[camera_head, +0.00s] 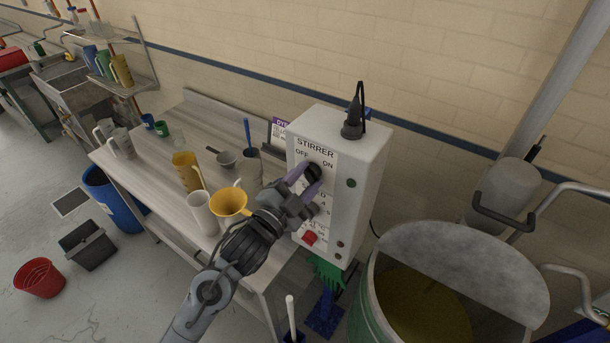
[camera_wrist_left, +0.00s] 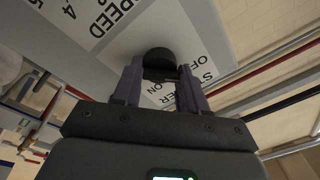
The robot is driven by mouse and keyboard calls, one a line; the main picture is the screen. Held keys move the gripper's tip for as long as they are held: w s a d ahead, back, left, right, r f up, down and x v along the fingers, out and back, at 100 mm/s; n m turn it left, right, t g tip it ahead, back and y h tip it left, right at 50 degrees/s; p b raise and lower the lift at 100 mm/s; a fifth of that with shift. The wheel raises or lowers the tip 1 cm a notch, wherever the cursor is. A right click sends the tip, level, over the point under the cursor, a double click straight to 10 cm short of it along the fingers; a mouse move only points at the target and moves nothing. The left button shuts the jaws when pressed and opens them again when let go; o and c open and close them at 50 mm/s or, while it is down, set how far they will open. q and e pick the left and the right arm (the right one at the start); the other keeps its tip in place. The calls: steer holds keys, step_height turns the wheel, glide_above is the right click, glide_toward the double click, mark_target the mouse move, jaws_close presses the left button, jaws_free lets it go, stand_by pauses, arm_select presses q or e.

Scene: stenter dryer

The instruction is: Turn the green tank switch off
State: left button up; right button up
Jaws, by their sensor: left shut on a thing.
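The stirrer control box (camera_head: 357,168) is a white box with a label reading STIRRER, OFF and ON. Its black knob (camera_head: 314,169) sits just below the OFF and ON marks. My left gripper (camera_head: 309,183) is at the knob, with its purple fingers on either side and shut on it. In the left wrist view the round black knob (camera_wrist_left: 158,58) shows between the tips of my left gripper (camera_wrist_left: 159,80). The green tank (camera_head: 367,305) stands at the lower right, with murky yellow liquid inside. The knob's pointer direction is hidden. My right gripper is out of view.
A bench (camera_head: 150,170) to the left carries a yellow funnel (camera_head: 229,203), a yellow jug (camera_head: 186,172), white jugs and cups. A red button (camera_head: 309,238) is low on the box. A black plug (camera_head: 353,118) with a cable stands on top of it.

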arm_select(q)
steer(key=shift+f+n, duration=0.15)
steer(key=shift+n, duration=0.35)
steer(key=o, duration=1)
steer(key=shift+b+v, duration=1.25)
steer(key=shift+v, duration=4.15)
